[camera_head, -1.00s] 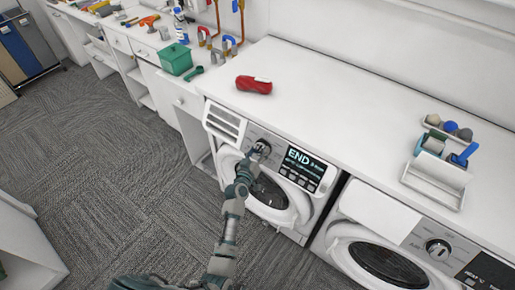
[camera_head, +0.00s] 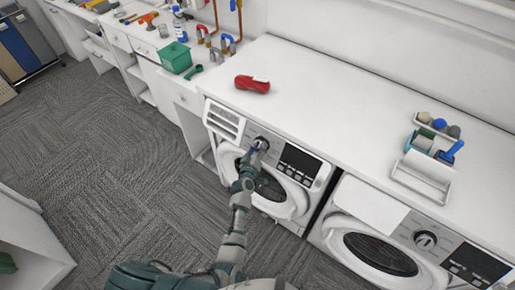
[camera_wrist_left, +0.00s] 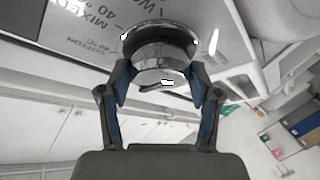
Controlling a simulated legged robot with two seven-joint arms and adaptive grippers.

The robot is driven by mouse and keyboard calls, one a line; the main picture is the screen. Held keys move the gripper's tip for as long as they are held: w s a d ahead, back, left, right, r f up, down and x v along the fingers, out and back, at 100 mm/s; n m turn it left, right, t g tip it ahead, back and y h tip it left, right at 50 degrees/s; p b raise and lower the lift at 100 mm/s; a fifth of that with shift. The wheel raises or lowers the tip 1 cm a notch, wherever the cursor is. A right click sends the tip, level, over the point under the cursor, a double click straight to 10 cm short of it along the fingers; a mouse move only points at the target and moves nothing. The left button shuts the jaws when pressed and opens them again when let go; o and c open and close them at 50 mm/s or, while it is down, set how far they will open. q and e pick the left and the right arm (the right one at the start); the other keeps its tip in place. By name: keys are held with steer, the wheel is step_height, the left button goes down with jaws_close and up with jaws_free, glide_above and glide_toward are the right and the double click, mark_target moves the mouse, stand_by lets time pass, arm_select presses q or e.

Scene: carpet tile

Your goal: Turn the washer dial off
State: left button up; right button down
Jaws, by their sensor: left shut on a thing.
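The left washer (camera_head: 285,204) stands under the white counter. Its display (camera_head: 300,160) is dark. Its dial sits on the front panel and is mostly hidden by my gripper in the head view. The dial (camera_wrist_left: 160,45) shows as a shiny silver knob in the left wrist view, with panel lettering beside it. My left gripper (camera_head: 259,145) is at the dial, and its two fingers (camera_wrist_left: 160,82) are shut on the knob's sides. The dial's pointer setting cannot be read. My right gripper is not in view.
A second washer (camera_head: 375,250) with its own dial (camera_head: 425,240) stands to the right. A red bottle (camera_head: 252,84) lies on the counter (camera_head: 330,95). A white caddy (camera_head: 422,178) with brushes stands at the right. A green box (camera_head: 174,58) is at the back left. Carpet floor (camera_head: 110,180) is clear.

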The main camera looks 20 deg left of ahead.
arm_select(q)
steer(key=shift+f, duration=0.25)
steer(key=o, duration=1.1)
steer(key=shift+r, duration=0.15)
steer(key=s, duration=0.4)
steer(key=s+r, duration=0.1)
steer(key=s, duration=0.6)
steer(key=shift+s+d+r, duration=0.15)
steer(key=shift+s+r, duration=0.2)
steer(key=shift+s, duration=0.05)
